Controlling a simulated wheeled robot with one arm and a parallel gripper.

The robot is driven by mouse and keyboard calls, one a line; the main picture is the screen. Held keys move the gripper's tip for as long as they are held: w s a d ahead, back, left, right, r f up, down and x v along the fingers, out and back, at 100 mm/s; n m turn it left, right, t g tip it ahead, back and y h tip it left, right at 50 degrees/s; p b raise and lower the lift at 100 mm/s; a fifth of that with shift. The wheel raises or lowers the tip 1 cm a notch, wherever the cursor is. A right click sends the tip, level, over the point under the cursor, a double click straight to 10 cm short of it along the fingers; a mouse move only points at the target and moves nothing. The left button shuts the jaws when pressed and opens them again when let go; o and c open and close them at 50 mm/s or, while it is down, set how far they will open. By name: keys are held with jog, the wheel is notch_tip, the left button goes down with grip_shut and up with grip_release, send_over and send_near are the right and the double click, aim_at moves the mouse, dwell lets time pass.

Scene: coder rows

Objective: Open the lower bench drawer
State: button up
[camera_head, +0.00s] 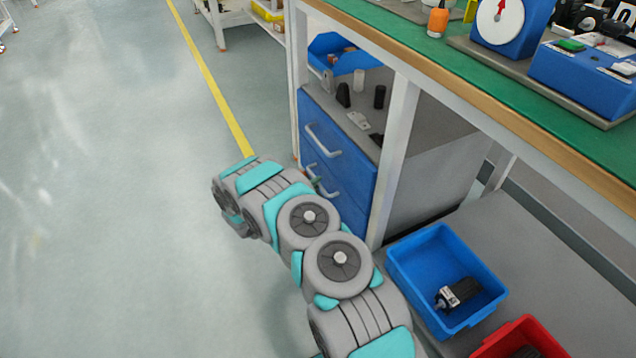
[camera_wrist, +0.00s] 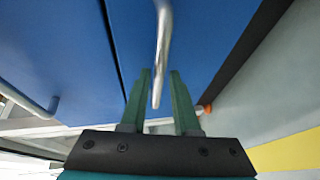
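The blue drawer cabinet under the bench has an upper drawer (camera_head: 338,135) and a lower drawer (camera_head: 352,205), each with a silver bar handle. Both fronts look flush and shut in the head view. My arm covers part of the lower front. In the wrist view, the lower drawer (camera_wrist: 210,35) fills the upper right, and its handle (camera_wrist: 163,30) reaches down between the fingertips of my gripper (camera_wrist: 160,74). The two green fingers are apart, one on each side of the handle, with gaps visible. The upper drawer's handle (camera_wrist: 30,102) is at the left. My gripper is mostly hidden in the head view.
A white bench leg (camera_head: 396,150) stands just right of the drawers. A blue bin (camera_head: 415,270) and a red bin (camera_head: 490,348) sit on the lower shelf. Open grey floor (camera_head: 110,200) with a yellow line (camera_head: 207,75) lies to the left.

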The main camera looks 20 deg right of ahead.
jog(key=shift+x, duration=1.05)
grip_shut()
dwell(0.7)
